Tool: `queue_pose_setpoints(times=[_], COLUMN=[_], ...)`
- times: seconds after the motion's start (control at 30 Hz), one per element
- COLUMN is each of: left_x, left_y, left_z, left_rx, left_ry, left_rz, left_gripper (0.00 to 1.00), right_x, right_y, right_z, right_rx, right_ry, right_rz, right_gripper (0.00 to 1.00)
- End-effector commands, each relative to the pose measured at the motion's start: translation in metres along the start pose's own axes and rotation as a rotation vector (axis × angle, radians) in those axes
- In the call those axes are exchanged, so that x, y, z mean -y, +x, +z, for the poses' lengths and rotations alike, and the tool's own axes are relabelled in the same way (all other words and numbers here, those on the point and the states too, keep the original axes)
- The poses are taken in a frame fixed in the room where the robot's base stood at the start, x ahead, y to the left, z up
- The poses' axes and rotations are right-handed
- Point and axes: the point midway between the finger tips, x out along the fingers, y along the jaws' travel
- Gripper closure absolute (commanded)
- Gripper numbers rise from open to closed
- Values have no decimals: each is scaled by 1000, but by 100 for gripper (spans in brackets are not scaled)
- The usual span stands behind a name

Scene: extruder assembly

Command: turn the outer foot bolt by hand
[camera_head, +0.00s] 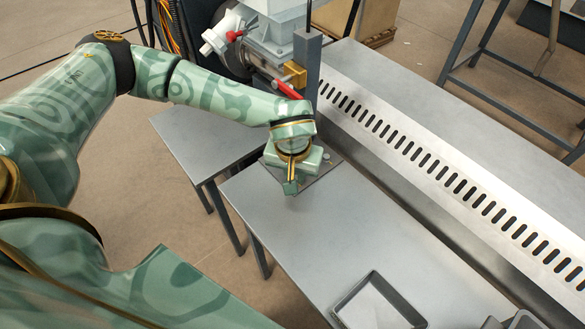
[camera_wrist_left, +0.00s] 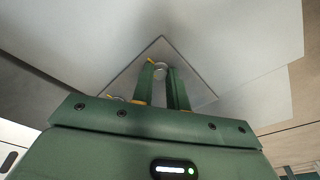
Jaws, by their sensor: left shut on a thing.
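My left gripper (camera_head: 291,187) points down over the dark foot plate (camera_head: 312,180) at the table's far corner. In the left wrist view its fingers (camera_wrist_left: 162,78) stand close around a round, pale bolt head (camera_wrist_left: 161,69) near a corner of the foot plate (camera_wrist_left: 160,46). The gripper is shut on this bolt; the fingers cover its sides. In the head view the bolt is hidden under the gripper. Another small round part (camera_wrist_left: 117,98) shows at the left of the plate in the wrist view, partly hidden by the gripper body. My right gripper is not in view.
A grey post (camera_head: 307,62) rises behind the plate, beside machinery with a red-handled part (camera_head: 286,89). A slotted metal rail (camera_head: 440,172) runs along the right. An open tray (camera_head: 380,303) lies at the table's near end. The middle of the table (camera_head: 310,235) is clear.

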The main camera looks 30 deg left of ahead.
Motion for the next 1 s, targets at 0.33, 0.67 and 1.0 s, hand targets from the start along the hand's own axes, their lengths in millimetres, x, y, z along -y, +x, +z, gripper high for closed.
queue_pose_setpoints(times=[0.33, 0.67, 1.0], left_x=[0, 0, 0], left_y=[1, -25, -62], left_z=[0, -4, -9], left_rx=[1, -4, -3], left_ry=[62, 60, 59], left_rz=[9, 10, 9], left_gripper=[63, 63, 63], right_x=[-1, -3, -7], right_y=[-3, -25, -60], right_z=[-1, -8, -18], right_rx=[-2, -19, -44], right_ry=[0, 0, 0], right_rz=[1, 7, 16], right_gripper=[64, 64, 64])
